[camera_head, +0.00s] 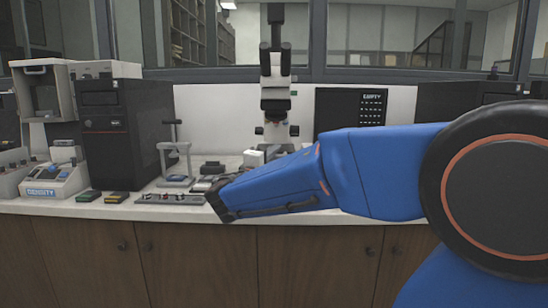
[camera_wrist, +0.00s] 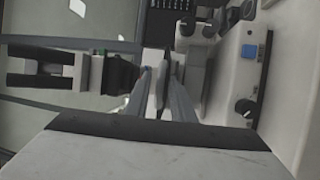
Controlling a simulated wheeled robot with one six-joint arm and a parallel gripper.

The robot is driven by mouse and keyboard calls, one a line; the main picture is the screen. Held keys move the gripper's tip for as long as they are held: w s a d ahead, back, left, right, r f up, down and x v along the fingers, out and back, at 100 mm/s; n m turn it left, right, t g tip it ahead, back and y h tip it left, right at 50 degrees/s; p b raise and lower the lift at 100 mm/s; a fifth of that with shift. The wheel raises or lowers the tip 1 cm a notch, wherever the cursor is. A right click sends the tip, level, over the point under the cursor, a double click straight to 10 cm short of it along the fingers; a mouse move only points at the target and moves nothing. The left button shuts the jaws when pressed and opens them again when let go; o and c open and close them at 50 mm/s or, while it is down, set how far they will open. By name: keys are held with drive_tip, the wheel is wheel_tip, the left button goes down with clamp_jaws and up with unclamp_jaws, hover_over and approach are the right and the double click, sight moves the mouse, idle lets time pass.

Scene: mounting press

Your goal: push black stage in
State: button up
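I cannot tell for sure which part is the black stage. A low black block (camera_head: 212,168) stands on the counter in front of the microscope, just behind the front of my arm. My gripper's dark end shows in the head view (camera_head: 222,205), low at the counter's front edge, nearer than the block. In the wrist view my gripper (camera_wrist: 157,75) has two grey fingers a little apart, with a narrow gap between the tips. A pale part (camera_wrist: 153,58) shows past the tips; contact with it cannot be told.
A microscope (camera_head: 276,90) stands behind on the counter. A black tower (camera_head: 112,130), a small grey stand (camera_head: 174,160) and a grey strip with knobs (camera_head: 170,199) are to the left. A white device with a blue button (camera_wrist: 249,51) is at right in the wrist view.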

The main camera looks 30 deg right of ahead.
clamp_jaws()
drive_tip(key=shift+w+d+r, duration=0.1)
drive_tip(key=shift+w+d, duration=0.5)
drive_tip(key=shift+w, duration=0.3)
drive_tip(key=shift+w+d, duration=0.6)
drive_tip(key=shift+w, duration=0.3)
drive_tip(key=shift+o, duration=1.6)
unclamp_jaws()
drive_tip(key=shift+s+a, duration=0.1)
drive_tip(key=v, duration=1.7)
drive_tip(key=shift+a, duration=0.1)
